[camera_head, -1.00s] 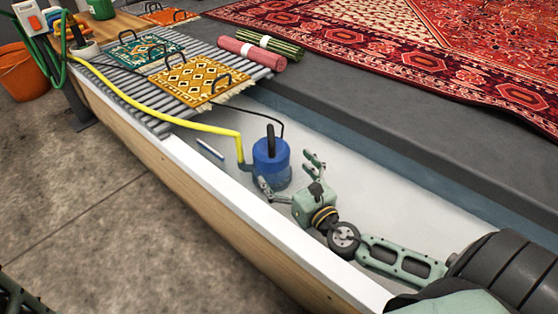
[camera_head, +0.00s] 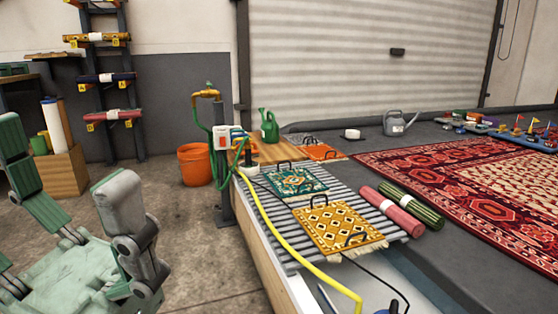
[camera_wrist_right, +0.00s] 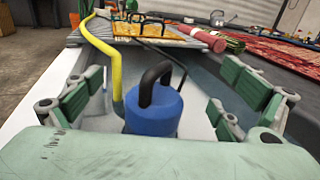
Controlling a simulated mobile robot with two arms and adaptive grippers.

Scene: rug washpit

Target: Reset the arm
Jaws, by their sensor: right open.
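My right gripper (camera_wrist_right: 164,72) is open in the right wrist view, its fingers wide apart to either side. A blue pump (camera_wrist_right: 153,112) with a black loop handle stands upright in the washpit between the fingers as seen, with clear gaps at both sides. Its depth relative to the fingertips is hard to tell. In the head view only the pump's top (camera_head: 389,309) shows at the bottom edge, and my right gripper is out of frame. My left gripper (camera_head: 65,155) is at the left of the head view, fingers spread and empty.
A yellow hose (camera_head: 290,238) runs along the pit to the pump. A ribbed grey rack (camera_head: 267,215) holds small rugs, including a yellow one (camera_head: 337,229). Rolled rugs (camera_head: 383,200) lie beside it. An orange bucket (camera_head: 194,164) stands on the floor.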

